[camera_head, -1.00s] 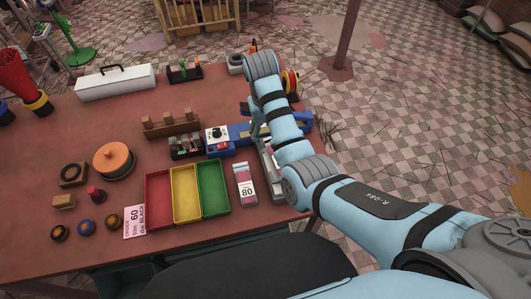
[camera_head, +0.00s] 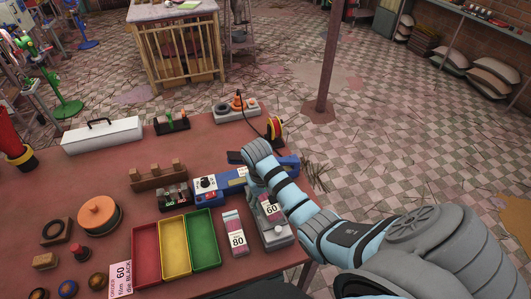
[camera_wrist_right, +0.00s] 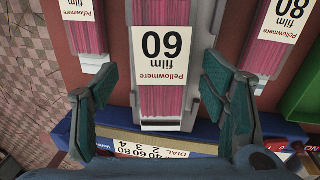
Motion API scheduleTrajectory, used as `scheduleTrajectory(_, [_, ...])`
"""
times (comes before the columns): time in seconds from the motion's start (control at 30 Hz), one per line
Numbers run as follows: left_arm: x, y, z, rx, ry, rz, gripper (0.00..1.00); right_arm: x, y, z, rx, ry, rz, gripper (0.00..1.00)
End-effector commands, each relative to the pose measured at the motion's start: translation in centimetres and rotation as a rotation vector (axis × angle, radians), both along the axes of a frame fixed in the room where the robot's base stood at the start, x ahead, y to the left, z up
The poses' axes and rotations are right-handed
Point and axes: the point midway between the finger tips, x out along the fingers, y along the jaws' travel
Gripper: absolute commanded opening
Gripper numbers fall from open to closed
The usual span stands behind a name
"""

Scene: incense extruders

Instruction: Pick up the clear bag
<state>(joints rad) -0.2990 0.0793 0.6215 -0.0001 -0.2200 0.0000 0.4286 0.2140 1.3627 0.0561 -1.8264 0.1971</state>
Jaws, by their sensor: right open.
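A clear bag of pink sticks (camera_wrist_right: 163,92) with a white "Pellowmere film 60" label lies in a grey holder at the middle of the right wrist view. In the head view its "60" label (camera_head: 271,208) shows just below my right wrist. My right gripper (camera_wrist_right: 160,108) is open, with one finger on each side of the bag and visible gaps to it. In the head view my arm partly hides this gripper. A similar bag labelled "80" (camera_head: 236,234) lies to the left and also shows at the right wrist view's right edge (camera_wrist_right: 279,35). My left gripper is out of view.
Red, yellow and green trays (camera_head: 174,246) stand left of the bags. A blue device (camera_head: 232,180) with a dial lies just behind them; its dial strip crosses below the bag in the wrist view. Another pink bag (camera_wrist_right: 86,38) lies at the wrist view's upper left.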

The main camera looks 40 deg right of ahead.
Motion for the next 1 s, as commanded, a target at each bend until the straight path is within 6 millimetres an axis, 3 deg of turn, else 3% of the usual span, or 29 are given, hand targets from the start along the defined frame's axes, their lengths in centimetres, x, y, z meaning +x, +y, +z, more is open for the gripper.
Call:
scheduleTrajectory(0.03, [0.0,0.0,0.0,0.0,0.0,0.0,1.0,0.0,0.0,0.0,0.0,0.0,0.001,0.65])
scheduleTrajectory(0.37, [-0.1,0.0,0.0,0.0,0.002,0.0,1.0,0.1,0.1,0.0,0.001,-0.001,0.003,0.14])
scheduleTrajectory(0.67, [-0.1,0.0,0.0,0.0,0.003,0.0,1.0,0.2,0.2,0.3,0.001,-0.002,0.004,0.14])
scheduleTrajectory(1.0, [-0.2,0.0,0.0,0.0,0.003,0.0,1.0,0.8,0.9,3.1,0.0,-0.003,0.023,0.14])
